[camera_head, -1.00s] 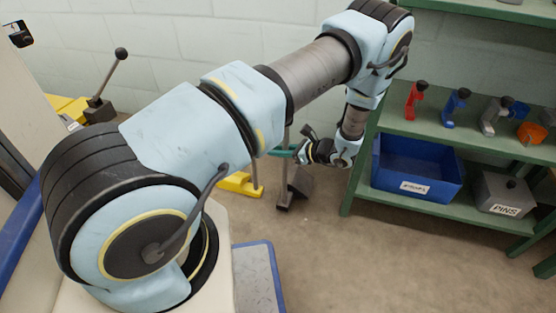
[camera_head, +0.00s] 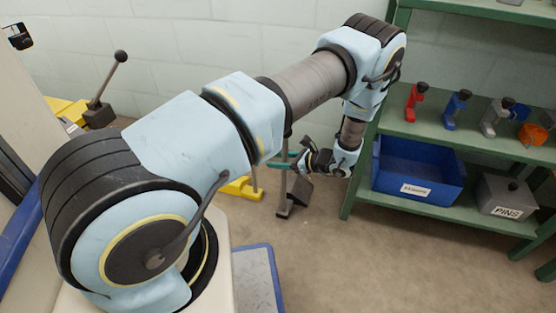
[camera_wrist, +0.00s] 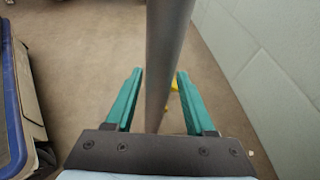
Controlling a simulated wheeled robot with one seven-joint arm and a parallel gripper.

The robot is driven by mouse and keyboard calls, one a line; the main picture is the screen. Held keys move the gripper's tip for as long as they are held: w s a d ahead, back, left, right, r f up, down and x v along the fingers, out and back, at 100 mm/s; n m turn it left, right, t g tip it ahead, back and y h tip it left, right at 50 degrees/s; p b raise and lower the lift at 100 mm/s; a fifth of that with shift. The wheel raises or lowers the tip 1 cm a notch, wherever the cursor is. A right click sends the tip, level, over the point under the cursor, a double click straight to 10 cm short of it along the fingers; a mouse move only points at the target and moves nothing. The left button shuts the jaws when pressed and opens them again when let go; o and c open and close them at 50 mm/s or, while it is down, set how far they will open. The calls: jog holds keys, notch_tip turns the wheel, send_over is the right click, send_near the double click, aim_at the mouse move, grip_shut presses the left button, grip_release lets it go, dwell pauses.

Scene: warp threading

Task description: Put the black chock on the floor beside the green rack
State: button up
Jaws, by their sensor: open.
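A dark wedge, which looks like the black chock (camera_head: 300,188), rests on the floor left of the green rack (camera_head: 345,207). A grey upright post (camera_head: 284,188) stands right beside it; I cannot tell whether the two are joined. My gripper (camera_head: 279,163) is above the wedge, with its teal fingers pointing left at the post. In the wrist view my gripper (camera_wrist: 160,73) is open, with one finger on each side of a grey pole (camera_wrist: 166,60). Small gaps show between pole and fingers. The chock is not clear in the wrist view.
The rack's lower shelf holds a blue bin (camera_head: 418,172) and a grey box marked PINS (camera_head: 505,196). Coloured clamps stand on its upper shelf. A yellow piece (camera_head: 240,188) lies left of the post. The floor (camera_head: 350,260) in front is clear.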

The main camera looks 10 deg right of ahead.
jog(key=p+v, duration=0.2)
jog(key=v, duration=1)
